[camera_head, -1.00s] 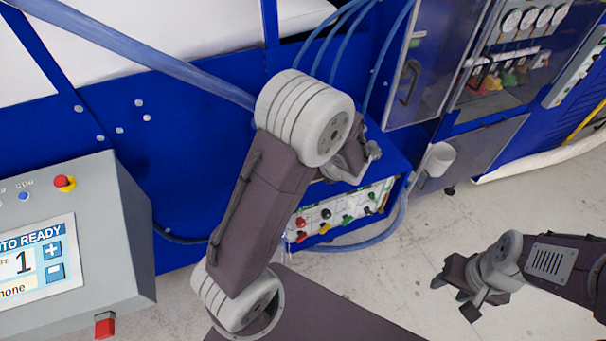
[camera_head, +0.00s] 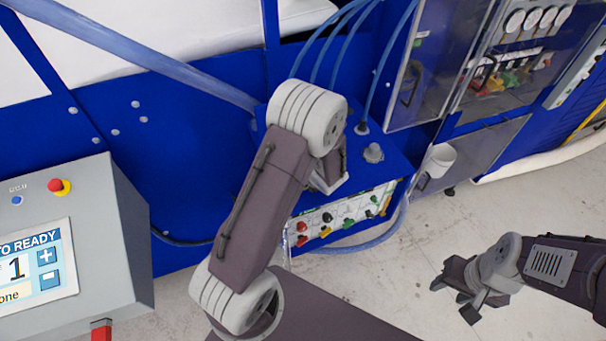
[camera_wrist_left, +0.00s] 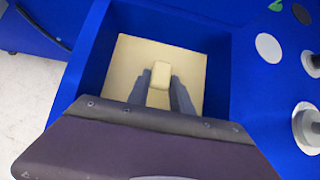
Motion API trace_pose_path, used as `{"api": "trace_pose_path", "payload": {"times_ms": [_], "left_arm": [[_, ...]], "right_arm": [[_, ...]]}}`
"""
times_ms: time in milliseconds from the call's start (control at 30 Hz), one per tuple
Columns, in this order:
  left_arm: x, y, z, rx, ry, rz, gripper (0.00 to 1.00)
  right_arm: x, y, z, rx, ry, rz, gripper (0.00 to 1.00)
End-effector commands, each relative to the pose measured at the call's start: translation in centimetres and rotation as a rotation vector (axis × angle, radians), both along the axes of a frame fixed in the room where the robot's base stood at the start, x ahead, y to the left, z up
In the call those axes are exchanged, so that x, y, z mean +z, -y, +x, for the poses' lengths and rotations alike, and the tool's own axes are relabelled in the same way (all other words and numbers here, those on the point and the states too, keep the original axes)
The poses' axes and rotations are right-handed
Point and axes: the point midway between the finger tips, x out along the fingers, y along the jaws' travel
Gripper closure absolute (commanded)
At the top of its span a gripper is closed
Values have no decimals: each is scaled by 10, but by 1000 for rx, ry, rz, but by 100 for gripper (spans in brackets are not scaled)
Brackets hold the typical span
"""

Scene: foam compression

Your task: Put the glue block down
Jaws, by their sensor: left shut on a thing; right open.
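In the left wrist view the glue block (camera_wrist_left: 159,75) is a small pale cream block. My left gripper (camera_wrist_left: 160,84) is shut on it, with a dark finger on each side. Block and fingers are over a square blue-walled recess (camera_wrist_left: 215,75) with a pale yellow floor (camera_wrist_left: 125,58). I cannot tell whether the block touches that floor. In the head view my own left arm hides the block and most of the left gripper, at the blue machine box (camera_head: 385,150). My right gripper (camera_head: 452,297) is open and empty above the floor at the lower right.
A grey control panel (camera_head: 130,235) with a screen stands at the left. A silver knob (camera_head: 373,153) rises from the box top, and blue hoses (camera_head: 335,45) run above it. The floor (camera_head: 400,265) around my right gripper is clear.

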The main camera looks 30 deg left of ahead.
Motion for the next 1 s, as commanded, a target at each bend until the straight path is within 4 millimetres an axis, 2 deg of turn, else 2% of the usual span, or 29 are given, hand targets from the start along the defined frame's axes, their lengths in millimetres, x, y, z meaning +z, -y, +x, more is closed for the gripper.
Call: {"api": "trace_pose_path", "payload": {"times_ms": [467,500,567,600,867,1000], "left_arm": [[-10,0,0,0,0,0,100],[-10,0,0,0,0,0,71],[-10,0,0,0,0,0,54],[-10,0,0,0,0,0,52],[-9,0,0,0,0,0,52],[1,0,0,-1,-1,0,52]], "right_arm": [[-13,0,0,0,0,0,55],[-13,0,0,0,0,0,55],[-13,0,0,0,0,0,55],[-13,0,0,0,0,0,55],[-12,0,0,0,0,0,55],[-1,0,0,0,0,0,55]]}}
